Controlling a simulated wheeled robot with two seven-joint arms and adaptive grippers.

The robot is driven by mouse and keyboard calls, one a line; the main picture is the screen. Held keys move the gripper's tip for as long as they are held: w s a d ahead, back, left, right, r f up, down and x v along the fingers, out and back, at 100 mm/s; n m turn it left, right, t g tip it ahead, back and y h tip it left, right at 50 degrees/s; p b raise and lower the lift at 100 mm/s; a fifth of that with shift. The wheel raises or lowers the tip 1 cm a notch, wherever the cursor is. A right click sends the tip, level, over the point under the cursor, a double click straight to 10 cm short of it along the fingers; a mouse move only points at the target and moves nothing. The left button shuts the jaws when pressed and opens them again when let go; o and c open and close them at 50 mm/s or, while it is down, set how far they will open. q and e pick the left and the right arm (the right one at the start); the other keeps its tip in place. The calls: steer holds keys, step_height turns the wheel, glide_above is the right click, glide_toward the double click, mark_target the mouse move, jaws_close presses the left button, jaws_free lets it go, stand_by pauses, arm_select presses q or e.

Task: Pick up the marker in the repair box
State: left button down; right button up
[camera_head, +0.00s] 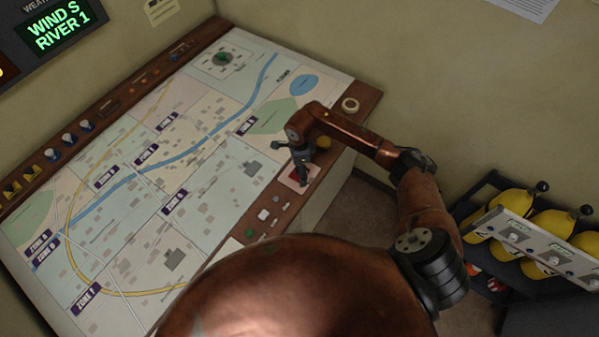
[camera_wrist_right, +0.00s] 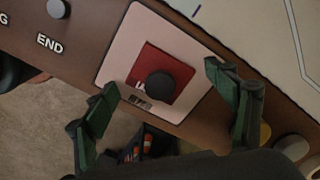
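A black round-topped marker (camera_wrist_right: 160,86) stands on a red square (camera_wrist_right: 178,62) on a pale plate (camera_wrist_right: 112,68) in the right wrist view. White lettering on the red square is partly hidden by the marker. The pale plate with its red square also shows at the console's right edge in the head view (camera_head: 287,183). My right gripper (camera_head: 292,163) is above this plate. In the wrist view its two green-black fingers (camera_wrist_right: 160,80) are spread wide, one on each side of the marker, with nothing held. My left gripper is not in view.
The map board (camera_head: 150,160) fills the console top. A yellow button (camera_head: 323,143) and a pale ring (camera_head: 350,105) lie near the plate on the wooden rim. A black rack (camera_head: 480,192) of yellow cylinders (camera_head: 512,197) stands on the floor at right.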

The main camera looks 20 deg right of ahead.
steer(key=c, duration=1)
steer(key=shift+r, duration=0.1)
